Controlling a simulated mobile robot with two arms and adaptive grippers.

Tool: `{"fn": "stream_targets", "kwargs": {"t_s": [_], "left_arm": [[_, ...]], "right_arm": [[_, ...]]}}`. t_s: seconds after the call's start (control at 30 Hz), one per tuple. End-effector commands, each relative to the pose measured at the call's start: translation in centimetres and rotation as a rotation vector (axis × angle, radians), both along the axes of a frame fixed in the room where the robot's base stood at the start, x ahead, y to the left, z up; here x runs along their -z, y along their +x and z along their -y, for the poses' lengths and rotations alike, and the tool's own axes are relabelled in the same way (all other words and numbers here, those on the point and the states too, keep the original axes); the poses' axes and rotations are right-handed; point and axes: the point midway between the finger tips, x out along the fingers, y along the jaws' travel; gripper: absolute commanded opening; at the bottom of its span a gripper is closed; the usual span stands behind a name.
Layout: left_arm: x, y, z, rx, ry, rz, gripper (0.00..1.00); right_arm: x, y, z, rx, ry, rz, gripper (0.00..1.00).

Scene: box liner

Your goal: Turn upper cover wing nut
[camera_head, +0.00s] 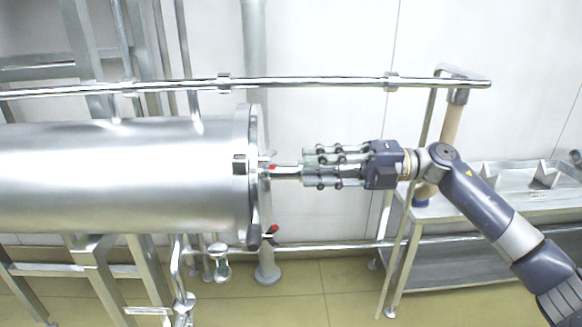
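A large steel cylinder (120,178) lies on its side at the left, with a round flanged cover (253,205) on its right end. A metal rod (287,173) sticks out from the middle of the cover toward my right gripper. A small red-marked part (271,167) sits by the rod's base. I cannot make out a clear wing-nut shape. My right gripper (306,167) points left at the cover. Its fingers are spread apart, with the rod's end at or between the fingertips; contact cannot be told. My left gripper is not in view.
A steel rail (330,82) runs across above the cylinder. A steel table (485,215) stands at the right behind my arm. Steel frames stand at the left. The tiled floor (330,290) is clear below my gripper.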

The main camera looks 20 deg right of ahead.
Motion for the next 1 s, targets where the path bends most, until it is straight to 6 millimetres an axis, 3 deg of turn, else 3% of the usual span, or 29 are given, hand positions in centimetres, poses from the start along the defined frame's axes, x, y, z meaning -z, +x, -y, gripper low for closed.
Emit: {"fn": "stream_targets", "kwargs": {"t_s": [0.1,0.33,1.0], "left_arm": [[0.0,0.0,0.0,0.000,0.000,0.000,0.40],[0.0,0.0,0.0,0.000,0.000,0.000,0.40],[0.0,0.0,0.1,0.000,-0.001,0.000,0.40]], "right_arm": [[0.1,-0.6,2.3,0.003,-0.002,-0.003,0.26],[0.0,-1.3,4.7,0.001,0.000,-0.001,0.26],[0.3,-1.1,4.4,0.011,0.024,-0.004,0.26]]}}
